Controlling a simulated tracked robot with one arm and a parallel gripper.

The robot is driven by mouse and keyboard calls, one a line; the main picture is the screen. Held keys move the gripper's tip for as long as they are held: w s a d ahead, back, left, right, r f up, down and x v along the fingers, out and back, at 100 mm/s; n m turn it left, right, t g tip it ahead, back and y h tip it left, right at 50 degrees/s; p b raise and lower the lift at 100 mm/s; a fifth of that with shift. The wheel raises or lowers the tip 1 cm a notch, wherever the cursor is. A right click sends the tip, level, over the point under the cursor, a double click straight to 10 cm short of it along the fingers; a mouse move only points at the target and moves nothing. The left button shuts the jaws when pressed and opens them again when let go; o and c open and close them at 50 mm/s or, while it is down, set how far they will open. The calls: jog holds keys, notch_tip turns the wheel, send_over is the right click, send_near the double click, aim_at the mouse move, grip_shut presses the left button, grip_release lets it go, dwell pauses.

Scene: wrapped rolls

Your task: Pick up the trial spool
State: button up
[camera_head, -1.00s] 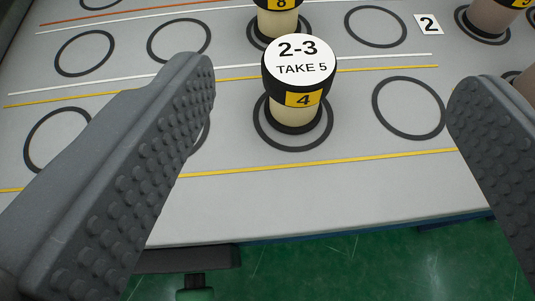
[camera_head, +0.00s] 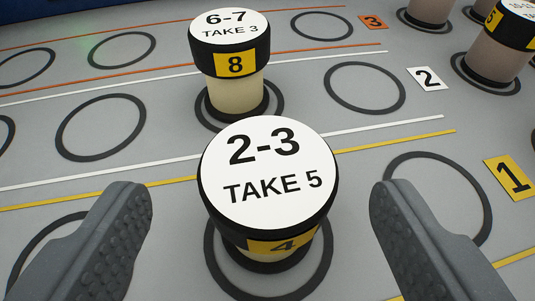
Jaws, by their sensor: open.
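A spool (camera_head: 268,185) with a white top reading "2-3 TAKE 5", a black rim and a yellow "4" label stands upright in a black ring on the grey table, low in the middle of the view. A second spool (camera_head: 232,65), topped "6-7 TAKE 3" and labelled "8", stands upright behind it in its own ring. The pictures do not mark either as the trial spool. My gripper (camera_head: 257,215) is open, with one finger on each side of the nearer spool and a gap on both sides. The nearer spool's lower body is largely hidden under its top.
More spools (camera_head: 497,45) stand at the upper right. Empty black rings (camera_head: 101,128) and coloured lines cover the grey table (camera_head: 330,140). Number cards read "1" (camera_head: 513,177), "2" (camera_head: 427,79) and "3" (camera_head: 373,22). The rings left and right of the nearer spool are empty.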

aim_at(268, 122)
jog(key=shift+x, duration=2.35)
jog(key=shift+w+d+f, duration=0.1)
jog(key=shift+w+f, duration=0.15)
jog(key=shift+w, duration=0.2)
jog(key=c, duration=1.2)
jog(key=shift+r, duration=0.1)
jog(key=shift+r, duration=1.8)
jog(key=s+b, duration=0.8)
jog(key=s, duration=0.8)
jog(key=shift+r, duration=0.45)
